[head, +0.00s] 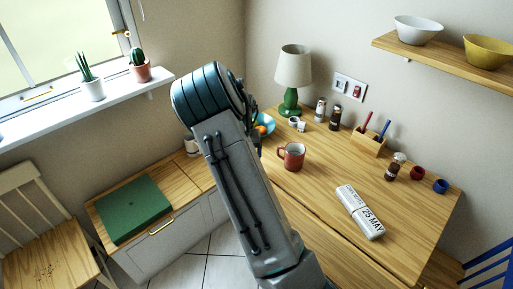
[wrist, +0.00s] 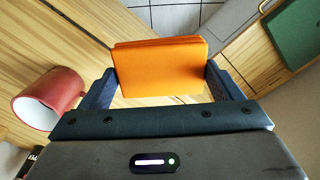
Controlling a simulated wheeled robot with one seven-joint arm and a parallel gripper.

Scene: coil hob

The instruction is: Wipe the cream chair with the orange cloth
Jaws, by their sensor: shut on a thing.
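The orange cloth (wrist: 160,68) is a folded pad held between the two fingers of my gripper (wrist: 160,85) in the wrist view. The gripper is shut on it. In the head view my arm hides the gripper and the cloth. The cream chair (head: 22,185) stands at the far left of the head view, with a slatted back and a wooden seat (head: 30,262). Dark specks (head: 45,270) lie on the seat. The chair is well to the left of my arm.
A wooden table (head: 330,205) on the right holds a red mug (head: 291,156), also close by in the wrist view (wrist: 48,98), a green lamp (head: 290,98) and a rolled newspaper (head: 360,212). A blue chair (head: 488,265) is at right.

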